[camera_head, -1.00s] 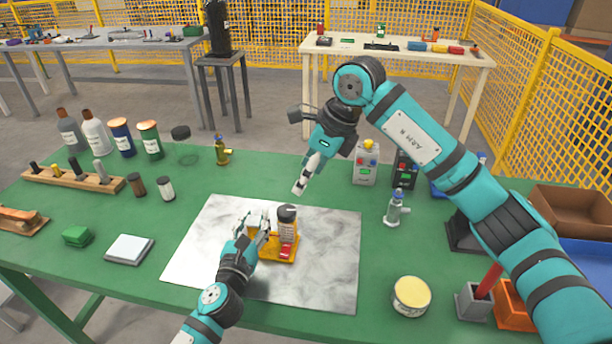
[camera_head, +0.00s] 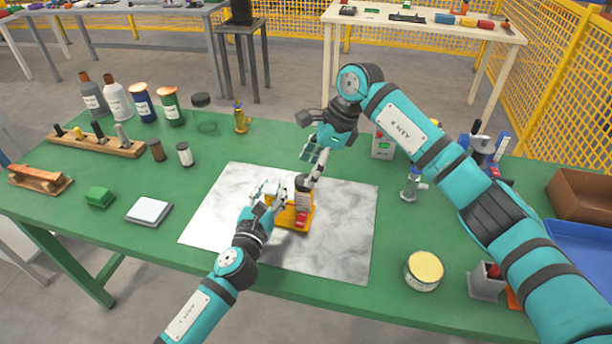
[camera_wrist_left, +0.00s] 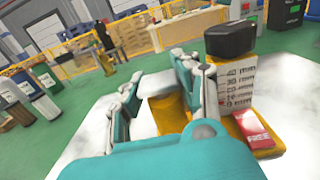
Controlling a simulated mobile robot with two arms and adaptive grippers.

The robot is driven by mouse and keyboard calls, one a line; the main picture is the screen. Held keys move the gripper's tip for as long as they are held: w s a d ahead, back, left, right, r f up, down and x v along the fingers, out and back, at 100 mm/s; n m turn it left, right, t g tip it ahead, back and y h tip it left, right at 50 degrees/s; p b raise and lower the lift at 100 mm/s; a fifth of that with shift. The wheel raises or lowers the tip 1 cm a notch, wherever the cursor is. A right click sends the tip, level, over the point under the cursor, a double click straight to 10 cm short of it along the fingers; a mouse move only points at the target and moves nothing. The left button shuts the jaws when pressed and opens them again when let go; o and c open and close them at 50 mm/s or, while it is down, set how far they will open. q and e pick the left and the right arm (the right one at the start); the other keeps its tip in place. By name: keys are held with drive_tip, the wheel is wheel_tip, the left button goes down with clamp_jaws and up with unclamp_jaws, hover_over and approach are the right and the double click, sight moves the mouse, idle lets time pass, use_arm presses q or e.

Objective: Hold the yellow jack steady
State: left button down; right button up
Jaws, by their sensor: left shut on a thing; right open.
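The yellow jack (camera_head: 297,222) stands on the white marbled mat (camera_head: 345,245), with a dark round top and a white scale. In the left wrist view the jack (camera_wrist_left: 175,112) shows its black cap, millimetre scale and a red tag reading FREE. My left gripper (camera_head: 272,196) is shut on the jack at its left side; its fingers also show in the left wrist view (camera_wrist_left: 165,95). My right gripper (camera_head: 312,172) is open and hangs just above the jack's top, close to it. I cannot tell whether it touches the jack.
Bottles (camera_head: 117,100) and a wooden rack (camera_head: 95,140) stand at the back left. A green block (camera_head: 99,196) and a white-topped pad (camera_head: 149,211) lie left of the mat. A yellow-lidded tin (camera_head: 424,270) stands to the right. The front of the mat is clear.

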sight(304, 180)
drive_tip(key=shift+x, duration=1.85)
drive_tip(key=c, duration=1.2)
